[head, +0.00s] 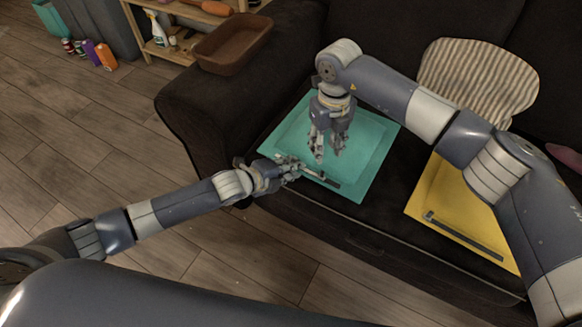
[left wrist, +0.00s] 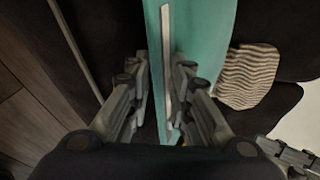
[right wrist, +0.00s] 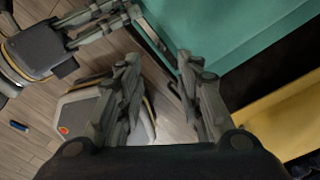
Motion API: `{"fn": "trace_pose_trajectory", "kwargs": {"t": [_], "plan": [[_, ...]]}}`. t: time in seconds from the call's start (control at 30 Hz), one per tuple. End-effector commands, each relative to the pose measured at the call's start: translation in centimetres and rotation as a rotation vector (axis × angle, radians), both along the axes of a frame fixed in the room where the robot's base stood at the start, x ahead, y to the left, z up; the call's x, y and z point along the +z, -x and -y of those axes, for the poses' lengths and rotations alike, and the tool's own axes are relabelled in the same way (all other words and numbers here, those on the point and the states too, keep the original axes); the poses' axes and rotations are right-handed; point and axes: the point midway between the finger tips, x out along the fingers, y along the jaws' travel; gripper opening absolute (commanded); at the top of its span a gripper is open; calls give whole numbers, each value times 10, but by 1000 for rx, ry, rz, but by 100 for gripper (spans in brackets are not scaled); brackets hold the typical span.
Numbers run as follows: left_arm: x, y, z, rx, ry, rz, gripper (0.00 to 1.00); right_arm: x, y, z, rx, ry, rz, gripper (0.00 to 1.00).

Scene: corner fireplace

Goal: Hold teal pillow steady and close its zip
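The teal pillow (head: 372,160) lies flat on the dark sofa seat. A dark grey zip strip (head: 324,180) runs along its front edge; a pale strip (left wrist: 167,40) on the teal edge shows in the left wrist view. My left gripper (head: 293,168) is at the left end of the strip. Its fingers (left wrist: 161,75) stand apart on either side of the pillow edge; contact is unclear. My right gripper (head: 328,152) points down over the pillow's middle, its fingers (right wrist: 158,65) apart with nothing between them. The zip's slider is too small to make out.
A yellow pillow (head: 433,190) with a similar dark strip lies to the right on the sofa. A striped cushion (head: 478,78) leans at the back. A brown tray (head: 234,43) rests on the sofa arm (head: 190,98).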

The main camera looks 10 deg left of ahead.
Motion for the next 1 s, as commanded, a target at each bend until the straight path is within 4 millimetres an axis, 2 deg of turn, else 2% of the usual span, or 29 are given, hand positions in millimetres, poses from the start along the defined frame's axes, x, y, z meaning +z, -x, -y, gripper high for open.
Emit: {"fn": "trace_pose_trajectory", "kwargs": {"t": [0.07,0.17,0.37,0.53,0.67,0.77,0.87,1.0], "plan": [[0,0,0,-1,-2,0,0,0,0,0,0,0,0,33],[-1,0,0,-1,-3,-1,0,-1,1,-1,-4,-4,-3,16],[-1,1,0,-1,-3,-1,0,-17,20,-16,-145,-131,-83,16],[-2,1,0,0,-4,-2,0,-31,46,-39,-468,-359,-263,16],[-2,1,-1,0,-5,-3,0,-35,56,-43,-768,-517,-430,16],[-2,1,-1,0,-5,-4,0,-37,58,-36,-1008,-615,-564,16],[-2,1,-1,-1,-6,-3,0,-40,56,-20,-1252,-699,-700,16],[-2,1,-1,-1,-7,-4,0,-46,50,17,-1589,-793,-883,16]]}}
